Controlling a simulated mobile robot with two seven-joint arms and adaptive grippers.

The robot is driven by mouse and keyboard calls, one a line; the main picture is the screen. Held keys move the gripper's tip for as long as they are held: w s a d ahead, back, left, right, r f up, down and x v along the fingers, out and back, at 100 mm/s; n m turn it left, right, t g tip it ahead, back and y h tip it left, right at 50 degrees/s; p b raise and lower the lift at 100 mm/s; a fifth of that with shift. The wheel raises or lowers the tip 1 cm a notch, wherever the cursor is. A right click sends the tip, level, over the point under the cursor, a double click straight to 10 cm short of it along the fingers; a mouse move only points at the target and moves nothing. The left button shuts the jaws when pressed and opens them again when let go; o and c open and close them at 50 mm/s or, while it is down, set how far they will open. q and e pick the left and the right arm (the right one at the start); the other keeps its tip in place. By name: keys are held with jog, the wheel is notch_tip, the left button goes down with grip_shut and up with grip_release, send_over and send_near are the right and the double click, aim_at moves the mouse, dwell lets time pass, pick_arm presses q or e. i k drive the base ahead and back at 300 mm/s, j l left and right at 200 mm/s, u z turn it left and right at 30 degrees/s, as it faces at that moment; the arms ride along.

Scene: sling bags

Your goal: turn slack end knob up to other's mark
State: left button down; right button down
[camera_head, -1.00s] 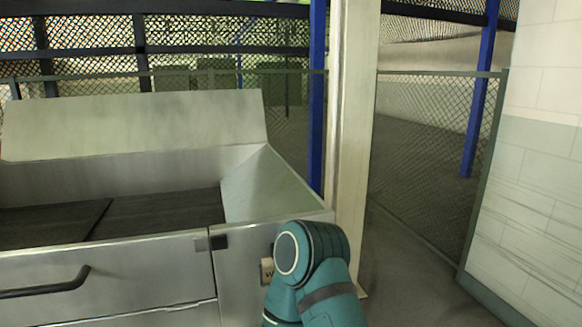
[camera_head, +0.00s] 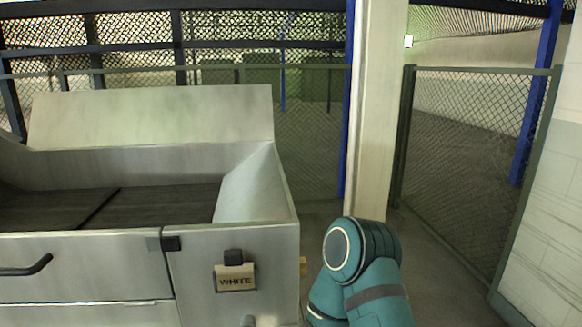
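A metal bin-like unit (camera_head: 120,262) with a sloped back panel fills the left of the view. Its right end carries a small tan tag (camera_head: 235,279) reading "WHITE", under a dark block (camera_head: 234,257). A second dark block (camera_head: 171,243) sits at the seam to the left. A small grey rounded piece (camera_head: 248,321) shows at the bottom edge, mostly cut off; I cannot tell whether it is a knob. No clear knob position or mark shows. Neither gripper is in view; only a teal link of my own arm shows at lower right.
Mesh fence (camera_head: 460,170) and a white block wall (camera_head: 555,210) bound the right. Open floor lies between pillar and wall.

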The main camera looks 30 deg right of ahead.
aim_at(303, 267)
jog(key=l+z, duration=0.1)
jog(key=l, duration=1.65)
jog(key=k, duration=0.05)
